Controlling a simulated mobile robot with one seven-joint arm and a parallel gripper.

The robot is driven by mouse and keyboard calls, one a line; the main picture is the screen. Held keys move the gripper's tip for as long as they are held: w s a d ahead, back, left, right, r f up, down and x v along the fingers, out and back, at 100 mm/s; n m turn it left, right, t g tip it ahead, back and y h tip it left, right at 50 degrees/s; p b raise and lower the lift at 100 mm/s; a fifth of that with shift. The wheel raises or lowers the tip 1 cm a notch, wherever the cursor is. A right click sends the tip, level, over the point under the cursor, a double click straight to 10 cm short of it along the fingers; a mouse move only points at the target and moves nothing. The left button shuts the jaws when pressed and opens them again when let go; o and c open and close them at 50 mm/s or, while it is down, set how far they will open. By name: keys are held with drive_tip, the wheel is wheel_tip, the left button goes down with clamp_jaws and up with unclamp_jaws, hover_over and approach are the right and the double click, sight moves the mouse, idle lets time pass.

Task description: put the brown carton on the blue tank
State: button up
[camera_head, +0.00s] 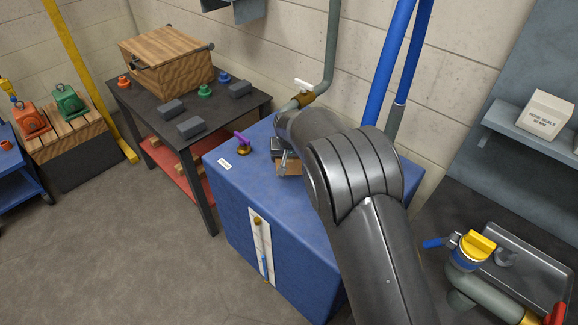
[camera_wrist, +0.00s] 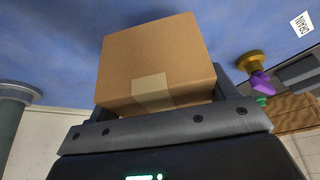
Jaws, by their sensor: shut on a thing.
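The brown carton (camera_wrist: 158,62) is between the two fingers of my gripper (camera_wrist: 160,95) in the wrist view, with a paler tape strip on its near face. My gripper (camera_head: 284,156) is shut on it. In the head view only a small part of the carton (camera_head: 289,168) shows beside my arm, over the top of the blue tank (camera_head: 232,187). The tank's blue surface fills the upper wrist view behind the carton. I cannot tell whether the carton touches the tank top. My arm hides much of the tank's right side.
A purple-handled brass valve (camera_head: 243,145) stands on the tank's left part, near a white label (camera_head: 224,164). A pipe with a brass fitting (camera_head: 303,97) is behind. A dark table (camera_head: 222,124) with a wooden crate (camera_head: 168,59) and grey blocks stands left. Bare tank top shows front left.

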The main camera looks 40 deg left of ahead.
drive_tip(key=shift+f, duration=2)
drive_tip(key=shift+f, duration=0.15)
drive_tip(key=o, duration=1.1)
drive_tip(key=v, duration=1.2)
